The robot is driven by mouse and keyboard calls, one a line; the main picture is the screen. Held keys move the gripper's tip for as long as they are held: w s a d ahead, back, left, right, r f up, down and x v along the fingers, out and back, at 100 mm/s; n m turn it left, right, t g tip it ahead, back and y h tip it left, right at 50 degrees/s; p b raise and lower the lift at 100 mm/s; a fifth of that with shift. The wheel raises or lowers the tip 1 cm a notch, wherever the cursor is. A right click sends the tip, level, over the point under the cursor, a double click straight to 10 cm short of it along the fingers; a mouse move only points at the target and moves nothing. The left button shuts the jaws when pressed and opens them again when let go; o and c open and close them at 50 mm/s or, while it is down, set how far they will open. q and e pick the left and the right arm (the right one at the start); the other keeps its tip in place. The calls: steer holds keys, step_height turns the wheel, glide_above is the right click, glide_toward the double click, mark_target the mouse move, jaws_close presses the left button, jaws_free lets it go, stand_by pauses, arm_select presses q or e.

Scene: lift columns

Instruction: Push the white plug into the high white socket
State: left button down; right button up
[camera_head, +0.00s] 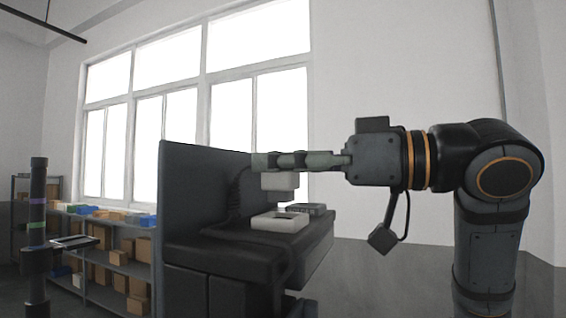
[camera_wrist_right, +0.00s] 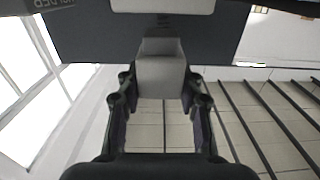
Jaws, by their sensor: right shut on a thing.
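My right gripper (camera_head: 275,160) reaches in from the right in the head view and is shut on the white plug (camera_head: 281,182). The plug hangs below the fingers, with a narrower part at its lower end. The white socket (camera_head: 262,224), a low block with a dark opening in its top, sits on the dark bench below. The plug is above the socket, with a visible gap between them. In the right wrist view the fingers (camera_wrist_right: 160,92) flank the pale plug (camera_wrist_right: 160,76). I cannot judge exact alignment. My left gripper is not in view.
A dark grey block (camera_head: 312,209) lies on the bench beside the socket. A tall dark panel (camera_head: 198,190) stands at the left of the bench (camera_head: 225,252). Shelves with boxes (camera_head: 120,258) and a banded dark pole (camera_head: 38,205) are farther left.

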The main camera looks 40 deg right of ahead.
steer(key=shift+f+b, duration=1.4)
steer(key=shift+f, duration=0.1)
steer(key=o, duration=1.8)
steer(key=shift+r, duration=0.15)
step_height(320, 180, up, 7)
steer(key=p, duration=0.7)
